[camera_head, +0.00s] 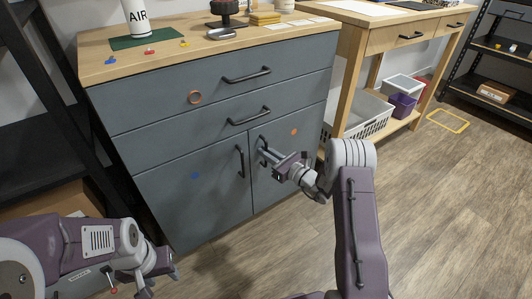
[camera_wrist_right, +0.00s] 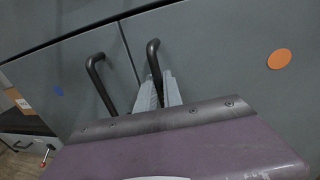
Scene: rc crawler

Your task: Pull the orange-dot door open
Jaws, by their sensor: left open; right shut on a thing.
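The orange-dot door (camera_head: 302,148) is the right door at the bottom of the grey cabinet, and it looks closed. Its orange dot (camera_head: 294,132) shows at the upper right of the door, and also in the right wrist view (camera_wrist_right: 279,59). My right gripper (camera_head: 266,153) is shut on the black vertical handle (camera_wrist_right: 152,58) of this door. The gripper partly hides the handle. The left door (camera_head: 190,190) has a blue dot and its own black handle (camera_head: 240,161), just left of my right gripper. My left gripper (camera_head: 140,285) is low at the bottom left, open and away from the cabinet.
Two drawers with bar handles (camera_head: 247,75) sit above the doors. The wooden top (camera_head: 95,62) carries several items. A wooden workbench (camera_head: 352,40) with a white basket (camera_head: 370,115) below stands to the right. The floor (camera_head: 440,200) in front is clear.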

